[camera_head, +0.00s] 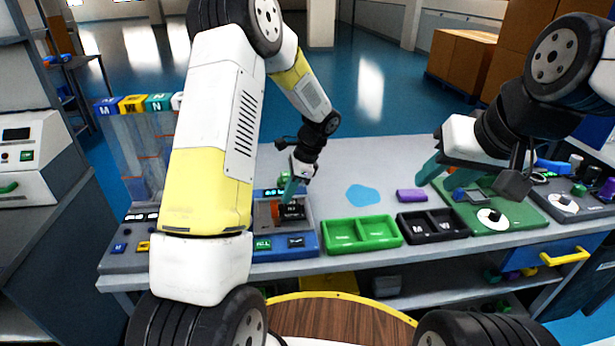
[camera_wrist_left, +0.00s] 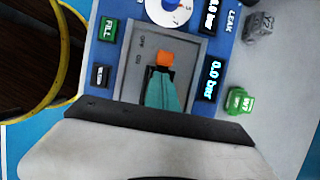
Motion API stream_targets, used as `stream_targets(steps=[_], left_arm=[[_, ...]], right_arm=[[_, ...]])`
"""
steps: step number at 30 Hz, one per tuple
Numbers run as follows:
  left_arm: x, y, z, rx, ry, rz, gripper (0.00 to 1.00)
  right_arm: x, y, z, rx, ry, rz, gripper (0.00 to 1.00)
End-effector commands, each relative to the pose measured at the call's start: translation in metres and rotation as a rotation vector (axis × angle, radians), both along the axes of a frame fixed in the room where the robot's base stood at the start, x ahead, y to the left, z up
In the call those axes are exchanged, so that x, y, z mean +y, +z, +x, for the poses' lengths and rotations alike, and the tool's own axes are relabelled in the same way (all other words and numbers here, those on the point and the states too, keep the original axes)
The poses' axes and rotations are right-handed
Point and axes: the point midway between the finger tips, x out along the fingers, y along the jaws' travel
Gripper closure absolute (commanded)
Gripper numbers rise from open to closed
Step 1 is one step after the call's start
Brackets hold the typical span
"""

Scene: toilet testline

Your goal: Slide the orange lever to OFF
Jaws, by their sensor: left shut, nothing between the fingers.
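The orange lever (camera_wrist_left: 165,58) sits on a grey recessed plate (camera_wrist_left: 185,50) in the left wrist view, beside small OFF and ON labels; I cannot tell exactly which label it lines up with. It also shows in the head view as an orange bit (camera_head: 274,211) on the blue panel (camera_head: 309,244). My left gripper (camera_wrist_left: 163,92) is shut and empty, its teal fingertips right at the lever; whether they touch is unclear. In the head view the left gripper (camera_head: 289,191) points down over the panel. My right gripper (camera_head: 443,170) is open over the table, away from the panel.
The blue panel also carries a FILL button (camera_wrist_left: 108,29), a white dial (camera_wrist_left: 172,8) and pressure displays (camera_wrist_left: 213,77). Right of it on the table are a green tray (camera_head: 361,232), a black tray (camera_head: 433,223) and a purple block (camera_head: 411,195).

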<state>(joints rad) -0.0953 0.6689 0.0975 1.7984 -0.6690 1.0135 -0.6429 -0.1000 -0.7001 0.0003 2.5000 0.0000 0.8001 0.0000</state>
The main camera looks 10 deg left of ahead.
Motion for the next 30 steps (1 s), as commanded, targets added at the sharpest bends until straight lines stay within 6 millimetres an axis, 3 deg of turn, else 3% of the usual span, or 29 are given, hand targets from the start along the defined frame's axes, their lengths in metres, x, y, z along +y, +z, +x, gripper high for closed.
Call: stream_targets(steps=[15, 23, 30], left_arm=[[0.01, 0.001, -0.003, -0.001, -0.001, -0.001, 1.0], [0.039, 0.001, -0.011, 0.0, 0.0, 0.001, 1.0], [0.04, 0.0, -0.012, 0.001, -0.002, 0.0, 1.0]], right_arm=[[0.0, 0.0, 0.0, 0.0, 0.0, 0.0, 0.64], [0.0, 0.0, 0.0, 0.0, 0.0, 0.0, 0.64], [0.0, 0.0, 0.0, 0.0, 0.0, 0.0, 0.64]])
